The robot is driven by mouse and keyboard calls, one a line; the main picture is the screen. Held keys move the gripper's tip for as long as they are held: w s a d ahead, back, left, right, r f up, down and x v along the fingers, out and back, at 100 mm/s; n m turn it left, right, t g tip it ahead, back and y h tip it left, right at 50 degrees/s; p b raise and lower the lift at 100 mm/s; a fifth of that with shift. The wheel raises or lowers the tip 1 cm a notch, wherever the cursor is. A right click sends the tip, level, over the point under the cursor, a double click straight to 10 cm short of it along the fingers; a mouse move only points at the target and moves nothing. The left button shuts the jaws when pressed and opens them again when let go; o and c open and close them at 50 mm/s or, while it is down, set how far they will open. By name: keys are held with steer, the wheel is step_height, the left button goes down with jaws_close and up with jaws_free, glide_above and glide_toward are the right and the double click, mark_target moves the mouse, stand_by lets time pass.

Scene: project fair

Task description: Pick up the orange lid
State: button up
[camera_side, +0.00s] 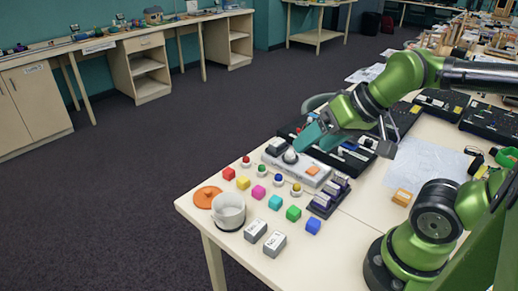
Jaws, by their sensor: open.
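The orange lid (207,196) lies flat near the left corner of the table, a round disc with a small knob on top. It is beside a white pot (229,211), which stands open to its right. My gripper (294,152) is up and to the right of the lid, over a grey device with a white knob (290,156). My gripper is open and well apart from the lid. Its fingertips are small in this view, and I cannot tell whether they touch the knob.
Several coloured cubes (275,202) and small knobbed pieces (278,179) stand between my gripper and the lid. Two grey blocks (274,243) sit at the front edge. A dark rack (328,197) and an orange box (402,197) are to the right.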

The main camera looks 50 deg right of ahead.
steer(key=o, duration=0.5)
steer(key=shift+f, duration=0.1)
steer(key=n+g+h, duration=0.2)
steer(key=n+g, duration=0.4)
steer(key=g, duration=0.1)
glide_above(207, 191)
step_height(207, 191, down, 8)
step_height(207, 191, down, 16)
steer(key=shift+w, duration=0.1)
